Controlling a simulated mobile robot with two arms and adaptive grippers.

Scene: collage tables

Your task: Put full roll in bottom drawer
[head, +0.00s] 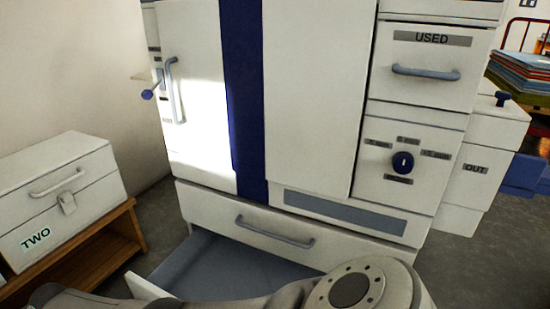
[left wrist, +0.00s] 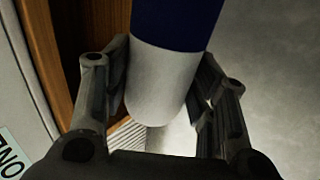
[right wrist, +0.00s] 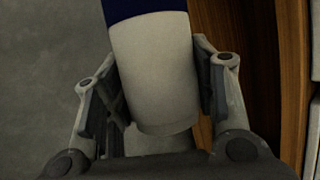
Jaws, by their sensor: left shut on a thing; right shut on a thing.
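The full roll, white with a dark blue band, shows in the left wrist view (left wrist: 165,85) and the right wrist view (right wrist: 155,70). My left gripper (left wrist: 163,100) is shut around a white end part of it, fingers on both sides. My right gripper (right wrist: 155,95) is also shut around a white part beside the blue band. Both wrist views appear to show the same roll; its whole length is not visible. In the head view the bottom drawer (head: 225,272) of the large white machine is pulled out, its grey-blue inside bare where visible. Both grippers and the roll are outside the head view.
My arm covers the bottom of the head view, in front of the open drawer. A white box marked TWO (head: 75,195) stands on a wooden stand (head: 115,250) at left. Grey floor (head: 490,265) is clear at right.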

